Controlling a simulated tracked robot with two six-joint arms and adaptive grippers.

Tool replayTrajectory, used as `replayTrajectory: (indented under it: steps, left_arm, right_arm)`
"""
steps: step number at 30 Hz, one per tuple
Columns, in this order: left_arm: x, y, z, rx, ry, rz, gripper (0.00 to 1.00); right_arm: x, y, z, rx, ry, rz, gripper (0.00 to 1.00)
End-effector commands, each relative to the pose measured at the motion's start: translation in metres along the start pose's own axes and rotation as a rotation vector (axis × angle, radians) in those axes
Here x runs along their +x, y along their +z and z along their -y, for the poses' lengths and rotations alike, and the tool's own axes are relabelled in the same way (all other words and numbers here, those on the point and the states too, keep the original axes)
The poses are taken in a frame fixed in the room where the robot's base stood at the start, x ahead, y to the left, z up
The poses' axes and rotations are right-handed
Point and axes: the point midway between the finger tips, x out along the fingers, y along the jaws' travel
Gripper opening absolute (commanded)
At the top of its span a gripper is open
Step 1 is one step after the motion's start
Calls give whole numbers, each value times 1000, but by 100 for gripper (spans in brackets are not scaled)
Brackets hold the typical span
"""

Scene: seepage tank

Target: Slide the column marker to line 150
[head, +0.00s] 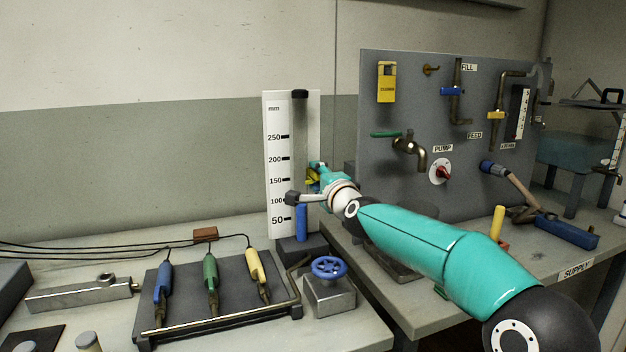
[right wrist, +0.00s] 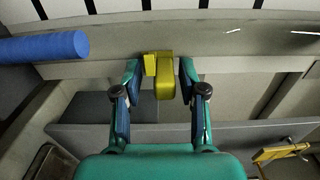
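The yellow column marker (head: 312,182) shows on the right side of the white scale board (head: 275,150), roughly beside the 150 label in the head view. My arm partly hides it, so its exact reading cannot be told. In the right wrist view the marker (right wrist: 164,78) sits between the two fingers of my right gripper (right wrist: 160,72), with a small gap on each side. The right gripper (head: 316,174) is open around it in the head view. Blue liquid (head: 302,222) stands in the lower column; it also shows in the wrist view (right wrist: 45,47). My left gripper is not in view.
A blue handwheel valve (head: 328,268) stands in front of the column. A tray (head: 190,300) with blue, green and yellow-handled probes lies to its left. A grey panel (head: 400,210) with taps and pipes rises at right, behind my right arm.

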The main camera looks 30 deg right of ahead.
Motion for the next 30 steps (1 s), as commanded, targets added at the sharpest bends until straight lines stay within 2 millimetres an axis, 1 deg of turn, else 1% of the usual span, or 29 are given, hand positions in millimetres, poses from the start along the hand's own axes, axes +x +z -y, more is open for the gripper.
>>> replayTrajectory:
  steps: [9,14,17,27,30]
  left_arm:
    - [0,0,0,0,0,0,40]
    - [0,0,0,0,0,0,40]
    - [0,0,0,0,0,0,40]
    - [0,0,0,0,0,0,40]
    - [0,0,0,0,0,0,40]
  right_arm:
    - [-1,0,0,-2,0,1,45]
    - [-11,0,1,-2,0,1,45]
    - [-23,0,1,-2,-1,0,45]
    - [-88,0,0,-2,-1,1,45]
    - [-103,0,0,-1,-1,1,45]
